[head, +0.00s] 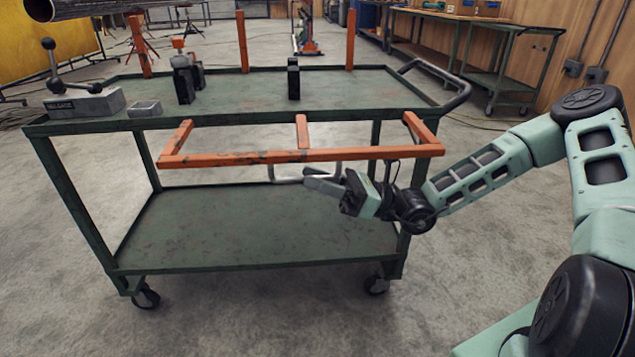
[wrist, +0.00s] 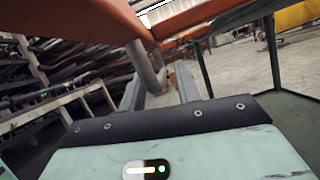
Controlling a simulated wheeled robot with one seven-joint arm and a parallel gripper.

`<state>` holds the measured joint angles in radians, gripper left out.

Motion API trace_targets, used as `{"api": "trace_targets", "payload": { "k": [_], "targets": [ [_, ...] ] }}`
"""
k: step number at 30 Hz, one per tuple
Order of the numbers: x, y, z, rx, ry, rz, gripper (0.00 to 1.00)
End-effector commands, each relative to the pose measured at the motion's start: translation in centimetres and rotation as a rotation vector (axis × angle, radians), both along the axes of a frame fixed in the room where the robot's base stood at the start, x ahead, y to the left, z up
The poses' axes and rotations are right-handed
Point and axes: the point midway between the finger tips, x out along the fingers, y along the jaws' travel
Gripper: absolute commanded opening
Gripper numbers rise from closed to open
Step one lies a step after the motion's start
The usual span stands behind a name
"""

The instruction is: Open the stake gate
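The stake gate (head: 300,156) is an orange, scuffed bar frame along the cart's near side. Its long bar sits in front of and below the deck's near edge, with short arms running back toward the cart. A grey bent-tube handle (head: 285,180) hangs under the long bar. My gripper (head: 321,180) is below the bar at the handle's right part. In the wrist view, my gripper's two fingers (wrist: 158,90) are apart, with the grey handle tube (wrist: 147,68) between them and visible space to its right. The orange gate (wrist: 110,22) passes close above. Finger contact cannot be told.
The green cart (head: 240,107) has a lower shelf (head: 250,235) and a push handle at right. A grey block with a lever (head: 85,103), black clamps (head: 184,80) and orange stakes (head: 242,40) stand on it. A pipe lies at upper left. Floor in front is clear.

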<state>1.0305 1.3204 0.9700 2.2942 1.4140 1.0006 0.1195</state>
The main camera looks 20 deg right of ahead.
Motion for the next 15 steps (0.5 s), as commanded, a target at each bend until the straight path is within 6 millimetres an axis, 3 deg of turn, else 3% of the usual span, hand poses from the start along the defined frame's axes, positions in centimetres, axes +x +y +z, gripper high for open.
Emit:
{"api": "trace_targets", "payload": {
  "k": [9, 13, 15],
  "targets": [
    [0.09, 0.25, 0.13, 0.000, 0.001, 0.000, 0.33],
    [0.09, 0.24, 0.13, 0.000, 0.001, 0.000, 0.00],
    [0.08, 0.23, 0.12, 0.000, 0.001, 0.000, 0.00]
  ]
}}
